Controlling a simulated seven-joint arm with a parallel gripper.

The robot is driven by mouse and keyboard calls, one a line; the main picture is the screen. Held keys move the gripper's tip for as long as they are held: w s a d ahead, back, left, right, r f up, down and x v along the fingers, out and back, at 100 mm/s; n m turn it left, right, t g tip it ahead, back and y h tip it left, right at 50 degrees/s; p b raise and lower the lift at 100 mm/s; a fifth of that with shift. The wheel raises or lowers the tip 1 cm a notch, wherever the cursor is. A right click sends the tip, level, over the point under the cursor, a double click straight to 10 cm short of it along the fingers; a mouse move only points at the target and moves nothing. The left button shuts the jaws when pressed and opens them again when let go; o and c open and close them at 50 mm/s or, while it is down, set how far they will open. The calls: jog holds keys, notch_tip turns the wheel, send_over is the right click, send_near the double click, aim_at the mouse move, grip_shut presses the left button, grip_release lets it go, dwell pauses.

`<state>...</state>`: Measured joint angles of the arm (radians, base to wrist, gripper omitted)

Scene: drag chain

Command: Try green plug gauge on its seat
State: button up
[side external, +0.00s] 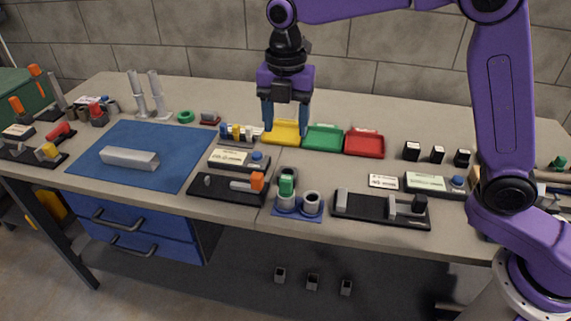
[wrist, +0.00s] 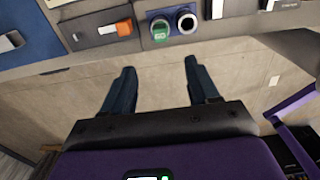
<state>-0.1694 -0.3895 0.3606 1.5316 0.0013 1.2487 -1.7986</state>
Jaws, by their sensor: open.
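The green plug gauge (side external: 287,186) stands upright at the left position of a small blue base (side external: 299,214) near the table's front edge. How deep it sits there cannot be told. An open grey ring (side external: 311,202) stands beside it on the right. In the wrist view the green plug gauge (wrist: 160,31) shows a pale mark on its end, with the grey ring (wrist: 186,20) to its right. My gripper (side external: 285,126) is open and empty, pointing down above the table behind the gauge. In the wrist view my gripper's fingers (wrist: 159,67) are apart with nothing between them.
Black fixtures flank the base: one with an orange block (side external: 257,181) at left, one with grey jaws (side external: 382,209) at right. Yellow (side external: 283,132), green (side external: 323,138) and red (side external: 365,142) trays lie behind. A blue mat (side external: 130,175) bears a silver bar (side external: 129,158).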

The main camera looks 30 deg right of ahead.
aim_at(286, 178)
notch_tip(286, 178, down, 16)
jog(key=shift+r, duration=0.1)
dwell(0.5)
jog(key=shift+c, duration=0.3)
grip_shut()
